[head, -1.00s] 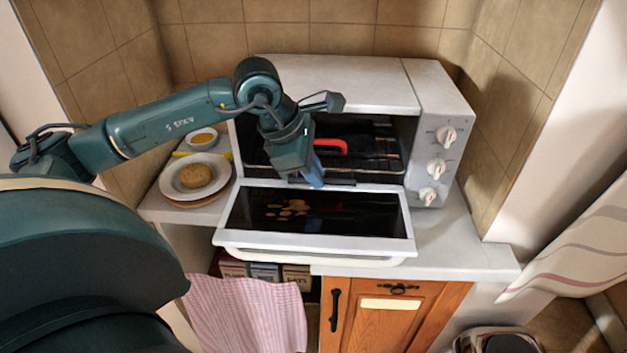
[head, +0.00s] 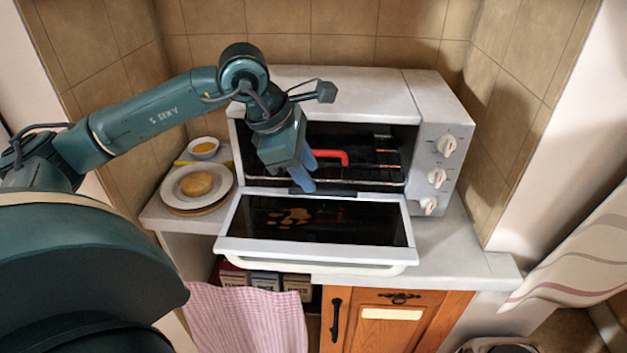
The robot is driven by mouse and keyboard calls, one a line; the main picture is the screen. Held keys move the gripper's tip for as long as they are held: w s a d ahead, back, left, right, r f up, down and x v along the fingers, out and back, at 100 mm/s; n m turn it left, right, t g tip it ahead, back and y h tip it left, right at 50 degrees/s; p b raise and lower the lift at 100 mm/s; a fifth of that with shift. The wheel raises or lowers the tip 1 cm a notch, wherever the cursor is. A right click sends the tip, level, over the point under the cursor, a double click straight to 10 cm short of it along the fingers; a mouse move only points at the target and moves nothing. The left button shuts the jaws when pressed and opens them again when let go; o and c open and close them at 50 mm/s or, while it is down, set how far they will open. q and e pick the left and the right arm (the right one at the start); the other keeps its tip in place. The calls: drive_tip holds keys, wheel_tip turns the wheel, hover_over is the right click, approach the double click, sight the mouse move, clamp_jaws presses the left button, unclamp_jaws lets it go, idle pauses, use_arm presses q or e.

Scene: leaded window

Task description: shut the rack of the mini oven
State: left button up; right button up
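The mini oven (head: 345,90) stands on the counter with its door (head: 330,225) folded down flat at the front. The wire rack (head: 365,182) shows as a thin edge low in the oven opening, just behind the door; my gripper hides part of it. A red object (head: 332,155) lies inside the oven, partly hidden by my gripper. My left gripper (head: 304,180) points down at the opening, its blue fingertips near the rack's front edge. I cannot tell whether they touch the rack or how far apart they are. My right gripper is out of view.
A plate with a bun (head: 196,184) and a small bowl (head: 203,147) stand left of the oven. Knobs (head: 437,177) line its right side. Below are a striped towel (head: 245,318), boxes (head: 265,280) and a wooden cabinet (head: 395,320). Bare counter (head: 460,250) lies at right.

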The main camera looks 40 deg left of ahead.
use_arm(q)
drive_tip(key=v, duration=0.9)
drive_tip(key=shift+r, duration=0.2)
drive_tip(key=shift+s, duration=0.1)
